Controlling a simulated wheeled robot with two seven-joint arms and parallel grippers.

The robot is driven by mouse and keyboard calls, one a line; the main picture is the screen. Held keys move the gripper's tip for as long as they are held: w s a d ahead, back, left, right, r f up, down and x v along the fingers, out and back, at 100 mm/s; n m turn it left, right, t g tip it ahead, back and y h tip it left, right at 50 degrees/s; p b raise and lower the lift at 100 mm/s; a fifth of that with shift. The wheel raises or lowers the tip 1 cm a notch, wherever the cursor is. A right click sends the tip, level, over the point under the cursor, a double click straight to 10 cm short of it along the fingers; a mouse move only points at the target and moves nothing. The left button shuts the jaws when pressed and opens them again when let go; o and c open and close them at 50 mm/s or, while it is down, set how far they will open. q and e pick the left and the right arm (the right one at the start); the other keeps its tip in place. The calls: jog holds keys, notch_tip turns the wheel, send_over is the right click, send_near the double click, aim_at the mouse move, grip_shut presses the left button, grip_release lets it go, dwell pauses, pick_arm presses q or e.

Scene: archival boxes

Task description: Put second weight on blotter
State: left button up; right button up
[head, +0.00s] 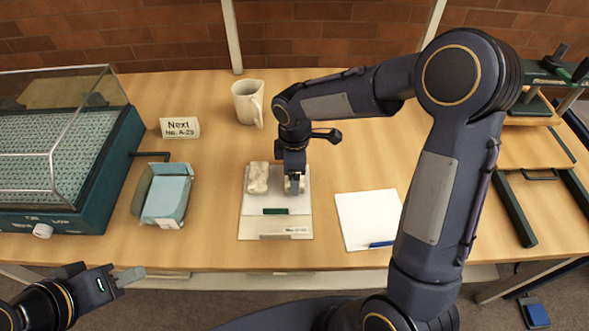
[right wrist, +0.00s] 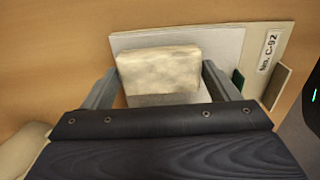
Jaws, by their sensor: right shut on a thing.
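The pale blotter (head: 275,211) lies flat on the desk, with a green strip and a label near its front edge. One mottled cream weight (head: 258,178) rests on its left back part. My right gripper (head: 294,185) points down over the right back part of the blotter, shut on a second mottled weight (right wrist: 158,70). In the right wrist view the blotter (right wrist: 225,42) shows beneath that weight; I cannot tell whether they touch. My left gripper (head: 130,275) is low at the left, in front of the desk edge, with nothing visible in it; its finger gap is unclear.
A cream jug (head: 246,103) and a sign (head: 180,128) stand behind. A blue-grey box (head: 166,196) and a glass-lidded teal case (head: 62,170) are at left. A white sheet (head: 366,218) with a blue pen (head: 382,244) lies at right. A press frame (head: 515,205) stands far right.

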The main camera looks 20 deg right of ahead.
jog(key=shift+f, duration=0.2)
jog(key=o, duration=1.2)
jog(key=shift+r, duration=0.25)
notch_tip(320, 180, up, 12)
jog(key=shift+r+p, duration=0.1)
jog(key=shift+p, duration=0.35)
